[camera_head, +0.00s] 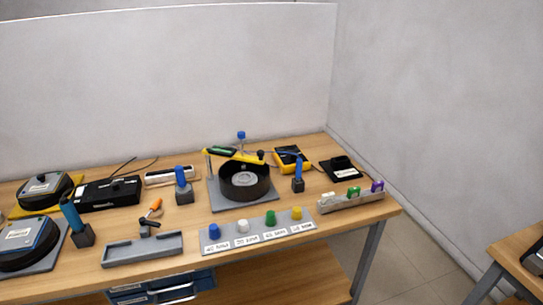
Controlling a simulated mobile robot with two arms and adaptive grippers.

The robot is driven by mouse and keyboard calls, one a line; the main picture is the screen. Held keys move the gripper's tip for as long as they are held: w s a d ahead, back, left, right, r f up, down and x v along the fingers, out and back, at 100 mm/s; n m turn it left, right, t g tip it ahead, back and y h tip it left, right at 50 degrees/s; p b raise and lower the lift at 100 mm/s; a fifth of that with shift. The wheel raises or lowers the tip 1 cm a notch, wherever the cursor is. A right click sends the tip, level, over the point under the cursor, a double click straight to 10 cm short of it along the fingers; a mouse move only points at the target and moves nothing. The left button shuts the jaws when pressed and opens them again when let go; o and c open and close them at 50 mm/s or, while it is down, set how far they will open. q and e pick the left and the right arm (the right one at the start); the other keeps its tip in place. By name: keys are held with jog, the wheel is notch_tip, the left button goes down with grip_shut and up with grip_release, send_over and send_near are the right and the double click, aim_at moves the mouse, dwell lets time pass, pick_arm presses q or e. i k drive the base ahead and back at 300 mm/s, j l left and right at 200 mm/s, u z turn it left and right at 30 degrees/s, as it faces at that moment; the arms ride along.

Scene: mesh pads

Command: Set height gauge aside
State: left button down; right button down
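What looks like the height gauge is a yellow bar with a dark, green-faced readout (221,151). It lies across the top of a round black ring (244,181) on a grey base plate (228,206). A blue-topped post (241,136) rises just behind the bar. A pale disc shows inside the ring. Neither of my grippers is in view, and nothing is seen touching the gauge.
The wooden bench (190,220) also holds a labelled rack (258,234) of coloured knobs, an empty grey tray (143,250), a yellow meter (292,159), a black pad (341,169) and blue-handled tools (184,187). Bare wood shows between them. A wall stands behind.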

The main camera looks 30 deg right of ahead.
aim_at(219, 151)
jog(key=l+z, duration=0.2)
jog(key=l, duration=0.4)
jog(key=l+z, duration=0.15)
jog(key=l, duration=0.45)
jog(key=i+l+z, duration=0.2)
jog(key=l, duration=0.35)
jog(key=l+z, duration=0.2)
jog(key=l, duration=0.4)
